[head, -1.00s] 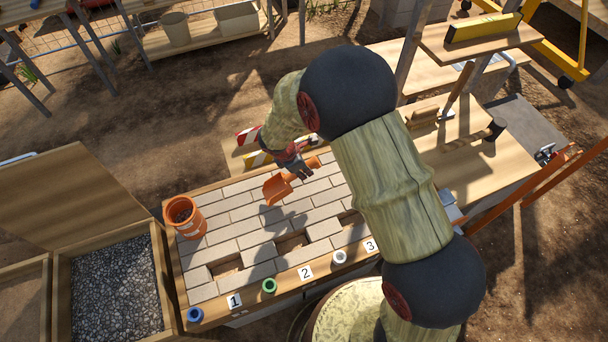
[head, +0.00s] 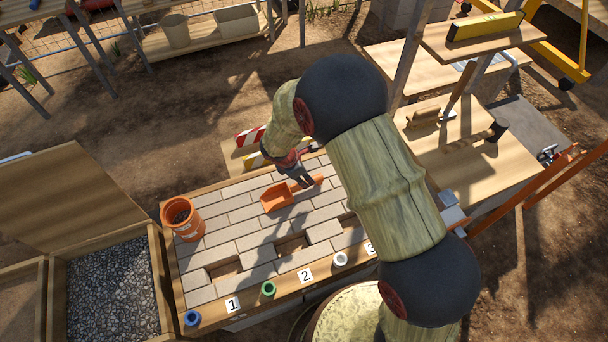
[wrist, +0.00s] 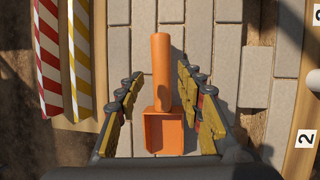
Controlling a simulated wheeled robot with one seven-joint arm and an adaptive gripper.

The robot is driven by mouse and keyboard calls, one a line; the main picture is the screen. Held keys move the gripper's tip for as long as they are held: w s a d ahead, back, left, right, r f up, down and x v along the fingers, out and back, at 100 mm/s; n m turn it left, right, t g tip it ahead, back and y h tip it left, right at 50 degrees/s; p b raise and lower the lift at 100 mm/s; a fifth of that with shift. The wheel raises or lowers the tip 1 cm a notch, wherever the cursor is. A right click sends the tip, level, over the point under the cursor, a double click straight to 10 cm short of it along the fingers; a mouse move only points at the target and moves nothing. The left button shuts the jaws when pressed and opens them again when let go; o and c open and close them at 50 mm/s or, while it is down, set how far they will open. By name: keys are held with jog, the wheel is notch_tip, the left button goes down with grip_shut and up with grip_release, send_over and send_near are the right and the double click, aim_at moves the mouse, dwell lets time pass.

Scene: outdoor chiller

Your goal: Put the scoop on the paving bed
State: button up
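The orange scoop (head: 277,198) lies on the light brick paving bed (head: 232,215), near the bed's far middle. Its handle points to the right in the head view. In the wrist view the scoop (wrist: 162,130) is between the fingers, handle pointing up the picture, with a gap on both sides. My gripper (head: 303,180) is over the scoop near its handle. In the wrist view my gripper (wrist: 162,82) is open and does not grasp the scoop. My arm hides part of the bed's right side.
An orange bucket (head: 182,218) stands on the bed's left corner. Striped barriers (wrist: 62,60) lie beyond the bed. A hammer (head: 496,130) is on the right table.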

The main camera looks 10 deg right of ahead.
jog(key=shift+r, duration=0.1)
jog(key=p+v, duration=0.4)
jog(key=v, duration=0.8)
jog(key=shift+d+r, duration=0.1)
jog(key=shift+r, duration=0.05)
jog(key=s+d+r+m+y, duration=0.1)
jog(key=s+d+r+m, duration=0.25)
jog(key=r, duration=0.35)
jog(key=s+d+r+m, duration=0.2)
jog(key=d+r+m, duration=0.2)
jog(key=r, duration=0.2)
jog(key=s+d+r+m+y, duration=0.1)
jog(key=s+d+r+m, duration=0.2)
jog(key=r, duration=0.4)
jog(key=s+d+r+m+t, duration=0.1)
jog(key=s+d+r+m, duration=0.1)
jog(key=s, duration=0.3)
jog(key=s+d+r+m+t+y, duration=0.1)
jog(key=s+r+m, duration=0.3)
jog(key=s+m, duration=0.1)
jog(key=s+d+r+m+t, duration=0.1)
jog(key=s+d+r+m, duration=0.1)
jog(key=s+r+m, duration=0.1)
jog(key=shift+s+d+r+m+y, duration=0.15)
jog(key=shift+s+m, duration=0.15)
jog(key=shift+s, duration=0.4)
jog(key=shift+s+d+m+y, duration=0.15)
jog(key=shift+s+d+m, duration=0.1)
jog(key=shift+s, duration=0.45)
jog(key=shift+c, duration=0.9)
